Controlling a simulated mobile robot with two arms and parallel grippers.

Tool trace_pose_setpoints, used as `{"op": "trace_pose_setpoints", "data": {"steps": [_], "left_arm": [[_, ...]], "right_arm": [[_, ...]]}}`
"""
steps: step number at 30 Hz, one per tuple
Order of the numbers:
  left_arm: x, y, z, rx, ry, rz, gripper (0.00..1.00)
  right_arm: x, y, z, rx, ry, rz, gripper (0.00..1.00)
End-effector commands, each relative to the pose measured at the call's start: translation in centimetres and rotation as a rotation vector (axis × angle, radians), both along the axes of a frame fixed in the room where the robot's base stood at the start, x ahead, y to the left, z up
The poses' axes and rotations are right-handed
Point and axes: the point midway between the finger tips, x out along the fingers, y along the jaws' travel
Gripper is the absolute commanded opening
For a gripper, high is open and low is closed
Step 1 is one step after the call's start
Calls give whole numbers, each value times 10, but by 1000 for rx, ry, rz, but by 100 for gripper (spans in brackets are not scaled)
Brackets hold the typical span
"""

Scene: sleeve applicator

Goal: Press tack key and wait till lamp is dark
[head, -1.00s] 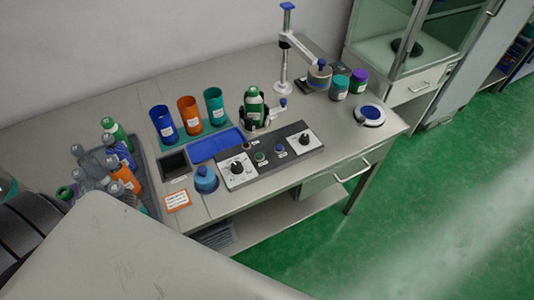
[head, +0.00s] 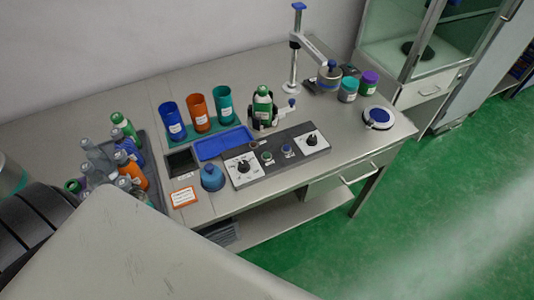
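A dark control panel (head: 313,145) lies on the bench, with a white dial plate at each end. A green bottle (head: 262,104) stands upright in a black holder behind the panel. Neither of my grippers is in view.
Blue, orange and teal cups (head: 198,112) stand behind a blue tray (head: 222,143). Several bottles crowd a grey bin (head: 150,156) at left. A blue rounded item (head: 212,178) stands left of the panel. A post with an arm (head: 293,50), jars (head: 348,90) and a round disc (head: 378,118) are at right.

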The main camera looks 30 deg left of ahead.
Motion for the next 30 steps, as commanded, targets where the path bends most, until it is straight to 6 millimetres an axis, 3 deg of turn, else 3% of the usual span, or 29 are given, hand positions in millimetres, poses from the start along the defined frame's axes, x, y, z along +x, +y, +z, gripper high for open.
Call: {"op": "trace_pose_setpoints", "data": {"steps": [1,9,30], "left_arm": [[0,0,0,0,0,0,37],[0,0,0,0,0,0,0],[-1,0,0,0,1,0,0]], "right_arm": [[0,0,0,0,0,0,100],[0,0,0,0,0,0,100],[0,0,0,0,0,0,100]]}}
